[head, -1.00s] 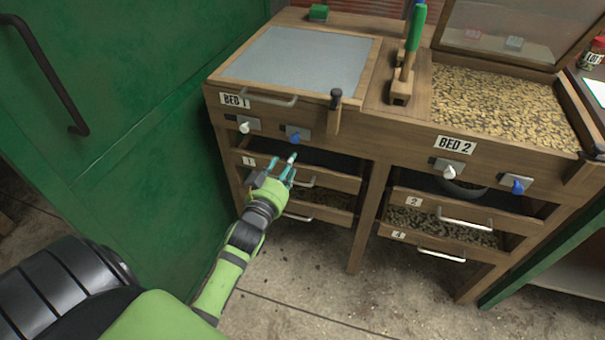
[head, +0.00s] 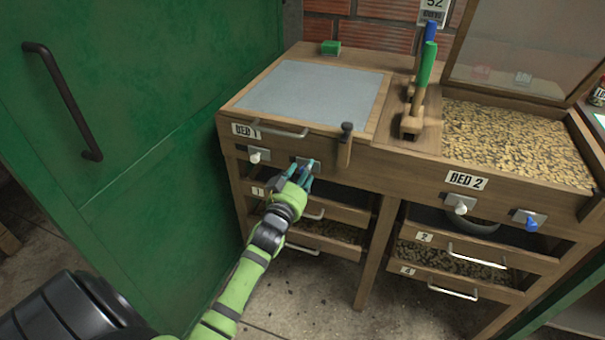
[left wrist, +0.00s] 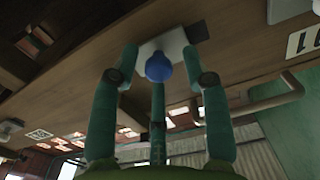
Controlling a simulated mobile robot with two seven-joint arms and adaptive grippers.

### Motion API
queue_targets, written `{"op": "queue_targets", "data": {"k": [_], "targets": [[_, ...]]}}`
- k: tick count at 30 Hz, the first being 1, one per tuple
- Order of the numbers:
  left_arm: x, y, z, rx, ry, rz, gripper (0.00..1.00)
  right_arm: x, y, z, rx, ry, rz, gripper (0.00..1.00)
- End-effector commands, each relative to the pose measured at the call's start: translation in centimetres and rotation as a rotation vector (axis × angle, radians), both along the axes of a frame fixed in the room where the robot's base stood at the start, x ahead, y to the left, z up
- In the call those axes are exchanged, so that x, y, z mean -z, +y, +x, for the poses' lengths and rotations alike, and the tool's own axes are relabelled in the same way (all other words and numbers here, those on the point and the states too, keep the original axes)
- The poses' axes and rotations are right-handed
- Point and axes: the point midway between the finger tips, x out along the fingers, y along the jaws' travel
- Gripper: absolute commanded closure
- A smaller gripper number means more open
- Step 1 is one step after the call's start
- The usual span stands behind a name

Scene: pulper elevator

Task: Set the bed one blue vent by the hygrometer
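The bed one blue vent knob (left wrist: 158,67) sits on a pale plate in the left wrist view. In the head view my fingers cover it. My left gripper (head: 308,170) is at the bed 1 front panel. Its teal fingers (left wrist: 158,72) are spread on either side of the knob and below it, with gaps beside it; the gripper is open. The hygrometer, apparently the white display (head: 433,11) reading 52, is cut off by the top edge of the head view. My right gripper is not in view.
A white knob (head: 258,156) is left of my gripper, under the BED 1 label (head: 246,131). A dark-topped wooden handle (head: 345,145) stands out just to the right. Drawers (head: 330,211) lie below. A green door (head: 120,120) is on the left.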

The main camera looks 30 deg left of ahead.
Motion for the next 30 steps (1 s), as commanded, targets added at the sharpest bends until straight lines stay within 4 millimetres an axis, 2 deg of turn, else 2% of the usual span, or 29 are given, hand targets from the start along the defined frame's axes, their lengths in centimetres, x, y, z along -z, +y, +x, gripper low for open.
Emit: {"op": "queue_targets", "data": {"k": [1, 3, 12, 20, 27, 28, 30], "targets": [[0.0, 0.0, 0.0, 0.0, 0.0, 0.0, 0.76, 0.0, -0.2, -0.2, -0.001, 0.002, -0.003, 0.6], [0.0, 0.0, 0.0, 0.0, 0.0, 0.0, 1.0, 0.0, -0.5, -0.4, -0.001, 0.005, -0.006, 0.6], [-0.2, -0.1, 0.0, 0.001, -0.004, 0.0, 1.0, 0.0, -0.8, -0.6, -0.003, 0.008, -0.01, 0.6], [-0.4, -2.7, 0.7, 0.001, -0.008, -0.002, 1.0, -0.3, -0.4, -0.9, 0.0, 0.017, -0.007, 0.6], [-0.4, -2.9, 0.8, 0.004, -0.011, 0.002, 1.0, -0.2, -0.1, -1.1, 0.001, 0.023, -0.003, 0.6], [-0.5, -2.9, 0.8, 0.004, -0.011, 0.002, 0.72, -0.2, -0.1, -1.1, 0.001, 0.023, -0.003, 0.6], [-0.4, -2.9, 0.8, 0.005, -0.011, 0.002, 0.52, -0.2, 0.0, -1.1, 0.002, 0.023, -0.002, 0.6]]}}
